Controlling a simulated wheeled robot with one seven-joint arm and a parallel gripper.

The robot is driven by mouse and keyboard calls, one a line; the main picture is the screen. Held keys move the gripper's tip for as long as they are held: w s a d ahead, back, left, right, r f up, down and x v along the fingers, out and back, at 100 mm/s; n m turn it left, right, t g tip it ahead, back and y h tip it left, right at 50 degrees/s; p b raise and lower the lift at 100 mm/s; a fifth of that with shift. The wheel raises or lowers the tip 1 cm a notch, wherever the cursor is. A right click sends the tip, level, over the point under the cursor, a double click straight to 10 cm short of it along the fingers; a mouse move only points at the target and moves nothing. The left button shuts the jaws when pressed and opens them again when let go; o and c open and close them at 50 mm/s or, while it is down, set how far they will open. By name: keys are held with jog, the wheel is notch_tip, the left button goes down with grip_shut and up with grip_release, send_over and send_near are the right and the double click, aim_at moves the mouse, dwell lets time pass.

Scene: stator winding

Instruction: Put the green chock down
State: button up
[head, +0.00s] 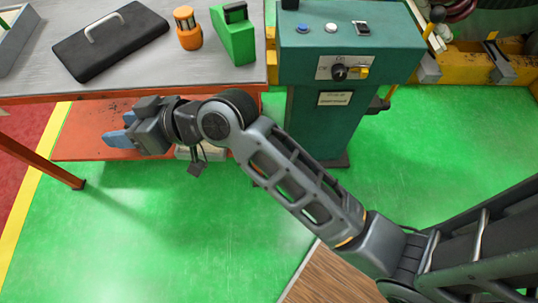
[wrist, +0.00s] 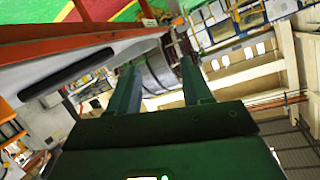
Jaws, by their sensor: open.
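The green chock (head: 236,38), a wedge-like block with a dark part on top, stands on the grey tabletop (head: 215,75) near its right edge. My gripper (head: 120,128) is in front of the table's front edge in the head view, apart from the chock and to its lower left. Its blue fingers point left. In the wrist view my gripper (wrist: 158,66) shows two fingers spread apart with nothing between them. The chock cannot be made out in the wrist view.
An orange cylinder (head: 188,28) stands left of the chock, and a black case with a pale handle (head: 110,42) lies further left. A green machine cabinet (head: 322,125) stands right of the table. An orange lower shelf (head: 85,140) is under the tabletop.

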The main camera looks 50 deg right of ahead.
jog(key=s+d+f+m+t+h, duration=0.1)
jog(key=s+d+f+m+h, duration=0.15)
jog(key=s, duration=0.75)
jog(key=s+d+f+m+h, duration=0.2)
jog(key=s+f+h, duration=0.1)
jog(key=s, duration=0.8)
jog(key=s+d+r+n, duration=0.1)
jog(key=s+d+r, duration=0.3)
jog(key=s, duration=0.4)
jog(key=s+d+r+n+t+h, duration=0.1)
jog(key=s+d+r, duration=0.2)
jog(key=s, duration=0.5)
jog(key=shift+s+d+r, duration=0.25)
jog(key=shift+d+r, duration=0.15)
jog(key=shift+r, duration=0.15)
jog(key=shift+c, duration=0.6)
jog(key=shift+d, duration=0.1)
